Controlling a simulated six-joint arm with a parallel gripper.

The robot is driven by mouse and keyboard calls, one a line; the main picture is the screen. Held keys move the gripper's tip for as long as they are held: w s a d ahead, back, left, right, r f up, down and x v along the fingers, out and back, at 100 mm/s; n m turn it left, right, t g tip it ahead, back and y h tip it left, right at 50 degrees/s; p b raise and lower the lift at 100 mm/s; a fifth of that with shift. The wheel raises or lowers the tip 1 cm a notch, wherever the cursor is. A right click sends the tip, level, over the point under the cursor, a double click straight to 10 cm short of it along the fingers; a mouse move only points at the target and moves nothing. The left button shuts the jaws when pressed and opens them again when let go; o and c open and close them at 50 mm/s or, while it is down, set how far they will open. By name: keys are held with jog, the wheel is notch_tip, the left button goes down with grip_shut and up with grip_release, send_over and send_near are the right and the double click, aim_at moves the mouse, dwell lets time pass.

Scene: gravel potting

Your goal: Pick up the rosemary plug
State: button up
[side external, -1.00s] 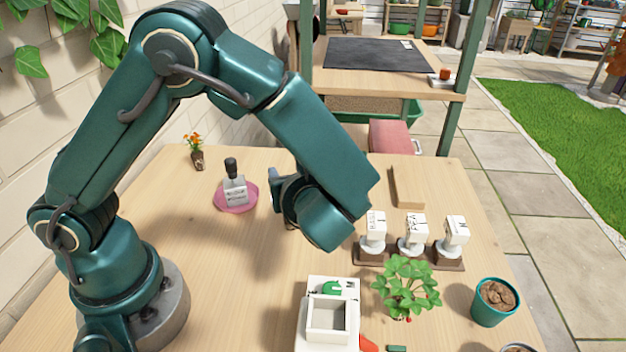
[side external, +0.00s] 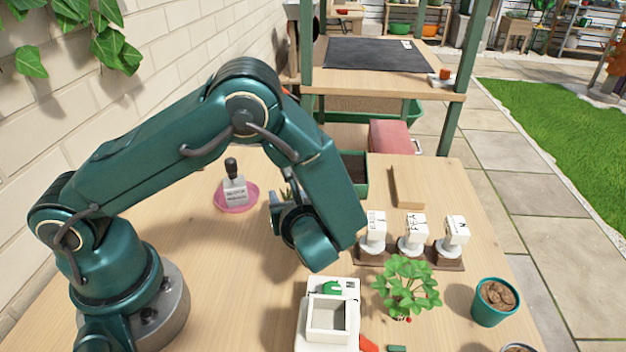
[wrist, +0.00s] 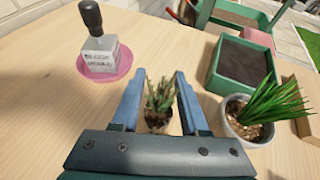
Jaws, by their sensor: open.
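A small plug with thin grey-green needle leaves and a brown base, apparently the rosemary plug (wrist: 160,100), stands on the table in the wrist view. My gripper (wrist: 158,80) is open, with one blue-grey finger on each side of the plug. I cannot tell whether either finger touches it. The gripper's body hides the near tabletop. In the side external view my gripper (side external: 277,200) is low over the table and partly covered by my wrist, with the plug mostly hidden.
A labelled block with a black knob (wrist: 98,45) sits on a pink saucer (wrist: 118,68) at left. A spiky plant (wrist: 268,108) in a white pot is close at right, before a green soil-filled box (wrist: 212,75). Several labelled white-headed pieces (side external: 413,230) and a leafy plant (side external: 405,287) stand farther right.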

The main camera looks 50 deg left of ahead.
grip_shut()
jog(key=shift+r, duration=0.1)
